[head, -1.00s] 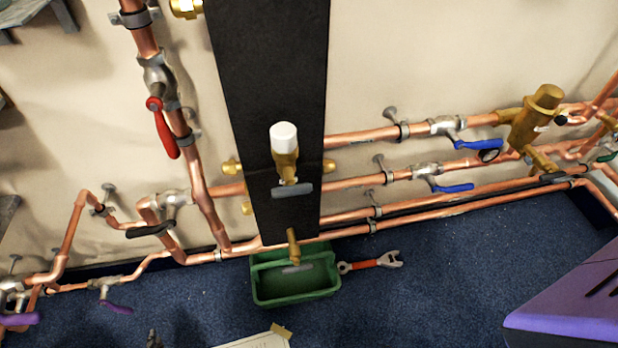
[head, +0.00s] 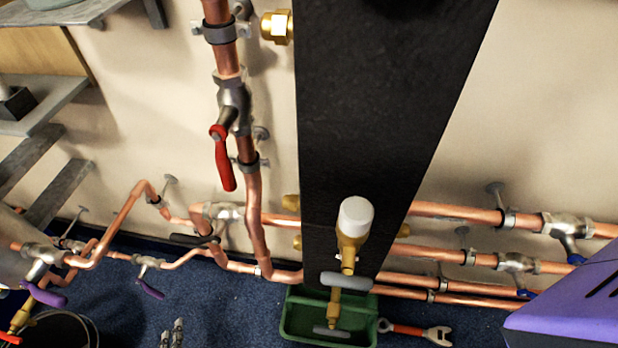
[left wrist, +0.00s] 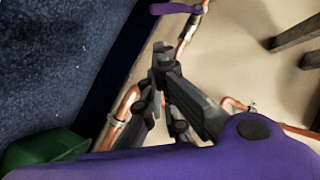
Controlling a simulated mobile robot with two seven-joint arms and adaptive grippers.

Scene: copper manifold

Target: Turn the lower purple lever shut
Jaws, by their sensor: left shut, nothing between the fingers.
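Two purple levers show in the head view. One purple lever (head: 150,289) sits on the low copper pipe near the floor and slants down to the right. The other purple lever (head: 43,294) is further left, on a grey valve. I cannot tell for sure which is the lower one. My left gripper (head: 172,335) is at the bottom edge, shut and empty, apart from both levers. In the left wrist view its fingers (left wrist: 160,52) point up the picture toward a purple lever (left wrist: 177,8) at the top edge. My right gripper is not in view.
A black column (head: 390,110) stands mid-view, with a green tray (head: 300,318) at its foot and a wrench (head: 425,332) beside it. A red lever (head: 222,160) and a black lever (head: 192,240) are on nearby pipes. A dark bucket (head: 60,330) is at lower left.

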